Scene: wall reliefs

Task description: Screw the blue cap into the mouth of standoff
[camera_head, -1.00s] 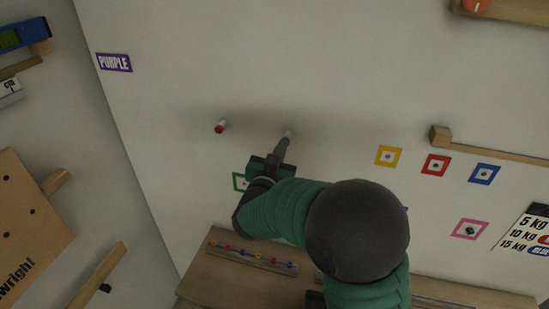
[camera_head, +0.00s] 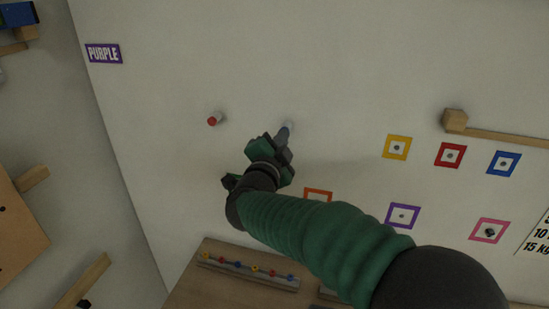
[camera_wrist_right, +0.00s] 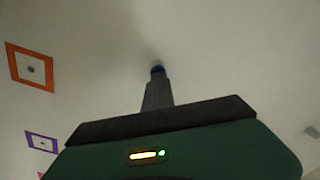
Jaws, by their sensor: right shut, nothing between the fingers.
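My right gripper (camera_head: 283,133) points at the wall, its narrow fingers shut, with the tips at a pale standoff (camera_head: 289,124). Another standoff, with a red cap (camera_head: 212,121), stands to the left. My left gripper is not in view.
A wooden shelf (camera_head: 190,292) with a strip of coloured pegs (camera_head: 246,271) lies below. Coloured square frames, such as the yellow one (camera_head: 397,147), are on the wall to the right. A wooden rail (camera_head: 500,136) sticks out at the right. A PURPLE sign (camera_head: 104,54) is at upper left.

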